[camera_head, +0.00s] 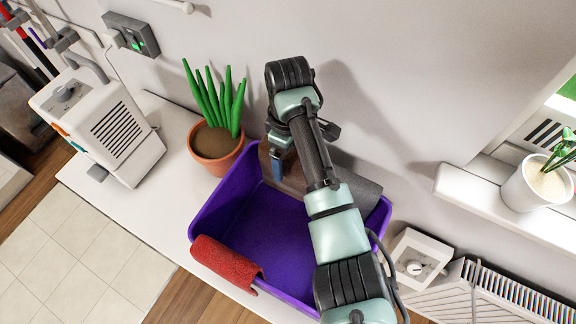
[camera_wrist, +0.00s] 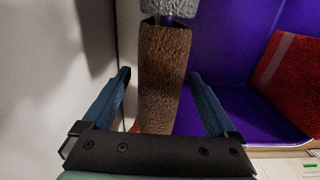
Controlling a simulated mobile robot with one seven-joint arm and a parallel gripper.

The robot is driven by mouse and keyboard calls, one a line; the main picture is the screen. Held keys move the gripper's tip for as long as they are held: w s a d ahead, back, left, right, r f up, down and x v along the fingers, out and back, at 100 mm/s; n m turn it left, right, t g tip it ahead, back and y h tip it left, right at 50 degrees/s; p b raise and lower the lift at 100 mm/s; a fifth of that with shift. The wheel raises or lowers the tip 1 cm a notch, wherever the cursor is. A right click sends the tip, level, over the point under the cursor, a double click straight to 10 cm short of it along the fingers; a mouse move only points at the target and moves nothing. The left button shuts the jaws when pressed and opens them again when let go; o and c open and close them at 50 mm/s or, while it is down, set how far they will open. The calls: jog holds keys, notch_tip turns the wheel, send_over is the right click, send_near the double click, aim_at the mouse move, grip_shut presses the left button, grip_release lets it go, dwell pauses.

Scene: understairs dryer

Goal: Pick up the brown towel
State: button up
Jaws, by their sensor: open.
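The brown towel (camera_head: 296,178) hangs over the back rim of the purple bin (camera_head: 247,225), partly hidden by my arm in the head view. In the wrist view the brown towel (camera_wrist: 161,80) runs upright between the two blue fingers of my gripper (camera_wrist: 160,76). My gripper is open, with a finger on each side of the towel and visible gaps beside it. In the head view my gripper (camera_head: 278,168) is at the bin's back rim, over the towel.
A grey towel (camera_head: 357,191) lies on the back rim to the right. A red towel (camera_head: 226,262) hangs over the front rim. A potted plant (camera_head: 212,145) stands close to the left of the bin, and the wall is close behind.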

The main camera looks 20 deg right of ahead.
grip_shut()
dwell(0.5)
jog(key=shift+r, duration=0.1)
jog(key=shift+r, duration=0.65)
notch_tip(320, 180, up, 26)
jog(key=p, duration=1.2)
jog(key=shift+r+p, duration=0.25)
jog(key=shift+p, duration=0.05)
